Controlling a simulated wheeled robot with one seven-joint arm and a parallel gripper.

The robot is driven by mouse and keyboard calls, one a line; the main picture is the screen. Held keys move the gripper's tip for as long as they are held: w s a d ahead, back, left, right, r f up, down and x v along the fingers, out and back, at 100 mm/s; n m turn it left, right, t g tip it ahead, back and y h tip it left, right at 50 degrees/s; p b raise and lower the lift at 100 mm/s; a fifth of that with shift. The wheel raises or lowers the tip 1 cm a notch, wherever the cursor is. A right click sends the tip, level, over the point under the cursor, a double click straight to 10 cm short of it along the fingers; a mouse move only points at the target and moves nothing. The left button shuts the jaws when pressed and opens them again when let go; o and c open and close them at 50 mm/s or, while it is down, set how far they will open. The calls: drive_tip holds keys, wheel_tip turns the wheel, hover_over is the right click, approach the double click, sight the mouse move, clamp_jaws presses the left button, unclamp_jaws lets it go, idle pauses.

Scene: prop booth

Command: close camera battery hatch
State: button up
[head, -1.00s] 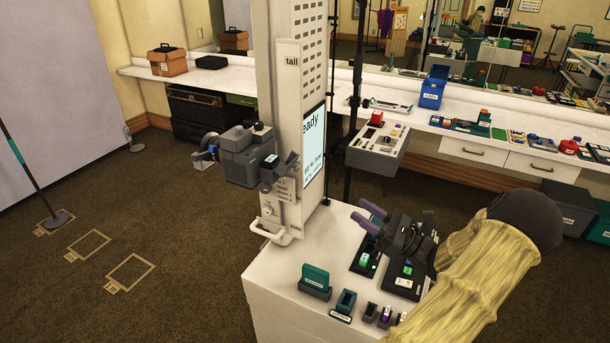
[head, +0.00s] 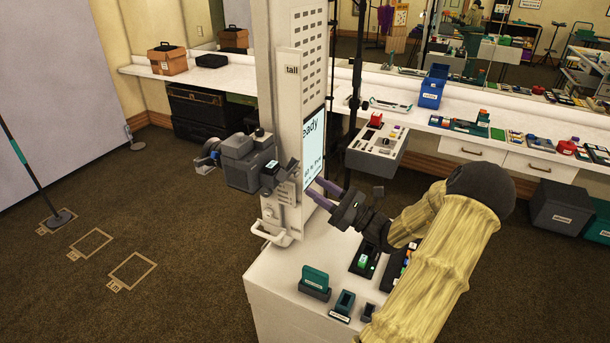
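The dark grey camera (head: 245,162) is mounted on the side of the tall white column, its lens to the left and a small lit screen on its rear. The battery hatch is too small to make out, so I cannot tell whether it is open or shut. My gripper (head: 317,189) has two purple fingers spread apart with nothing seen between them. It is to the right of the camera, in front of the column's display, pointing left, and appears apart from the camera.
The white column (head: 289,120) with a display (head: 313,155) rises behind my fingers. A handle (head: 271,232) sticks out at its base. The white cart top (head: 290,264) below holds a charger with a green-lit battery (head: 363,261) and small teal holders (head: 315,280). Open carpet lies left.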

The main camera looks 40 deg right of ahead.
sight(291, 172)
drive_tip(key=p+x, duration=0.1)
drive_tip(key=x, duration=0.3)
drive_tip(key=shift+w+a+r, duration=0.1)
drive_tip(key=shift+w+r, duration=0.1)
drive_tip(key=shift+w, duration=0.1)
drive_tip(key=shift+w, duration=0.1)
drive_tip(key=shift+c, duration=0.5)
clamp_jaws()
drive_tip(key=shift+r, duration=0.1)
